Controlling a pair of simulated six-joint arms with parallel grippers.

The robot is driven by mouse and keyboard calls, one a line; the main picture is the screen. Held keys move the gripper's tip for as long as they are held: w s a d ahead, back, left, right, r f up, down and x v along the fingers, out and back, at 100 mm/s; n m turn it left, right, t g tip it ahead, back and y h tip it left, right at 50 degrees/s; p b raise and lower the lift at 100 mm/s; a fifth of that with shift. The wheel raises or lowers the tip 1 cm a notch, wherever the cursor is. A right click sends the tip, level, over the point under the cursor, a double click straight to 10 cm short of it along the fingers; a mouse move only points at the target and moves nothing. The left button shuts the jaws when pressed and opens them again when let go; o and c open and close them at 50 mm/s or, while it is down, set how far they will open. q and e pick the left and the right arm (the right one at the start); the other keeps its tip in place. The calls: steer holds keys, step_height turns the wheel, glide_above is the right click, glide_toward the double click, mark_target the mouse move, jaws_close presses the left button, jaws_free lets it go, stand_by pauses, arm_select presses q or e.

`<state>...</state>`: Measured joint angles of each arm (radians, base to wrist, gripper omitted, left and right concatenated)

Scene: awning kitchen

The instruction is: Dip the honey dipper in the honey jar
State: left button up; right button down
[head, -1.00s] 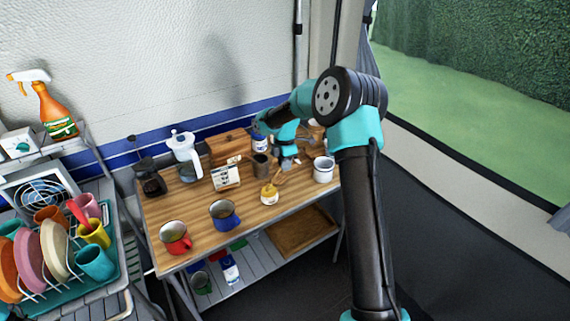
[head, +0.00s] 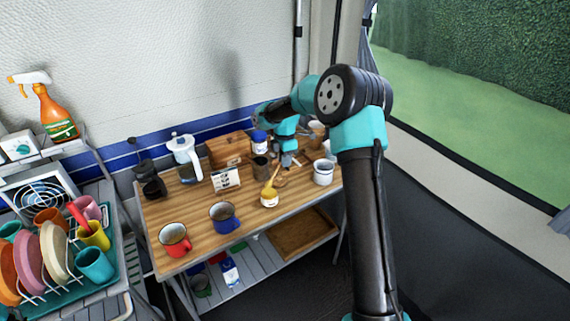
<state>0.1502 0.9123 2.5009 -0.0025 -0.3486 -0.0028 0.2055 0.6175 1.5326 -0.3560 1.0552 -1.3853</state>
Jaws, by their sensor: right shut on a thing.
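The honey jar (head: 269,202) is a small jar with yellow at its top, standing near the middle of the wooden table. My right gripper (head: 287,162) is above the table, just behind and right of the jar, and is shut on the honey dipper (head: 273,179). The dipper's thin handle slants down and left to the jar's mouth. Its lower end is at the yellow top; I cannot tell how deep it sits. My left gripper is not in view.
A blue mug (head: 224,217) and a red mug (head: 175,240) stand left of the jar. A dark canister (head: 260,168) and a small sign (head: 226,179) stand behind. The table front is clear.

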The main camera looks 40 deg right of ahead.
steer(key=shift+r, duration=2.05)
steer(key=w+a+f+m, duration=0.1)
steer(key=w+a+m, duration=0.2)
steer(key=a+m, duration=0.5)
steer(key=w+a+f+m+t, duration=0.1)
steer(key=w+a+m, duration=0.3)
steer(key=a, duration=1.2)
steer(key=m, duration=0.3)
steer(key=shift+w+a+m+y, duration=0.25)
steer(key=shift+a+m+y, duration=0.05)
steer(key=shift+a+m, duration=0.1)
